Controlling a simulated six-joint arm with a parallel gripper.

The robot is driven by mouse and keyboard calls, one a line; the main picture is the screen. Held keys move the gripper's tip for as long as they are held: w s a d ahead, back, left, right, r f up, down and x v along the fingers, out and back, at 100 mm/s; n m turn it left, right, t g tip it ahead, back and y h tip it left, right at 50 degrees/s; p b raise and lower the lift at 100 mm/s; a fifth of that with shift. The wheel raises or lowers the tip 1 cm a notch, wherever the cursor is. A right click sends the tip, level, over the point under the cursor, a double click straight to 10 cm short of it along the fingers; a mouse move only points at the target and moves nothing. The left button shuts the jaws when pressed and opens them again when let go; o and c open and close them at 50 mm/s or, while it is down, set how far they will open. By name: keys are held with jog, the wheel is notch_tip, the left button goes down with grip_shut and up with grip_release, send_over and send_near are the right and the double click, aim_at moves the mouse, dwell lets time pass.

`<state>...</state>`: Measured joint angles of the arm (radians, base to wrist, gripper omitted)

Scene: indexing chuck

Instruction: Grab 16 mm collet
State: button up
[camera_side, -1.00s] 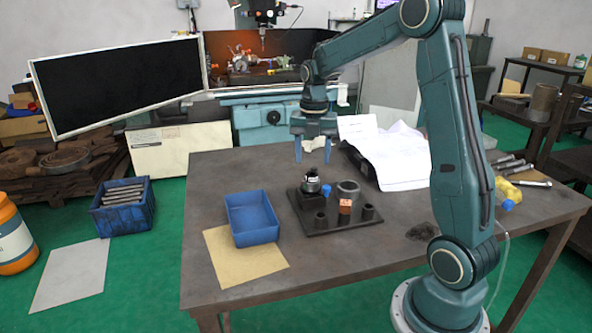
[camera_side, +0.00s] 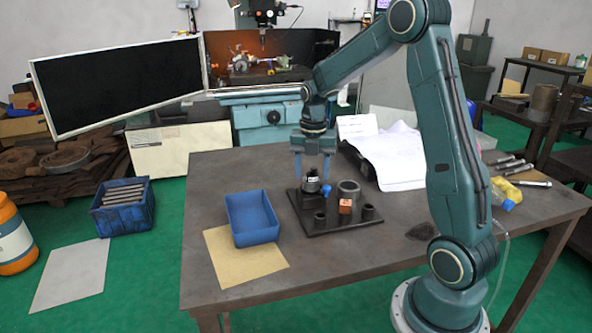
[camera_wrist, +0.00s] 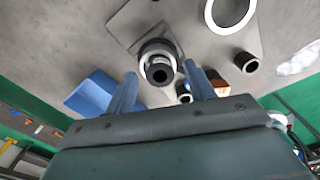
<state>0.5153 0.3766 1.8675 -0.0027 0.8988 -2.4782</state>
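A black and silver round piece (camera_side: 311,184), probably the chuck with a collet, stands on the dark base plate (camera_side: 328,225) with a blue knob at its side. It shows from above in the wrist view (camera_wrist: 158,66) as dark and silver rings around a dark hole. Small dark collet-like cylinders stand on the plate, one at the front left (camera_side: 320,220) and one at the right (camera_side: 367,212). No size marking is readable, so I cannot tell which is 16 mm. My gripper (camera_side: 311,174) is open and empty, its fingers just above or beside the round piece; contact is unclear.
A wide grey ring (camera_side: 348,189) and an orange block (camera_side: 345,206) are on the plate, close to the right. A blue tray (camera_side: 252,217) stands left of it, by a tan sheet (camera_side: 240,262). Crumpled papers (camera_side: 395,158) lie behind. The table's front is clear.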

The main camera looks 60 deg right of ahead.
jog(key=c, duration=1.1)
jog(key=shift+r, duration=0.1)
notch_tip(320, 180, up, 20)
jog(key=shift+f, duration=0.1)
dwell(0.4)
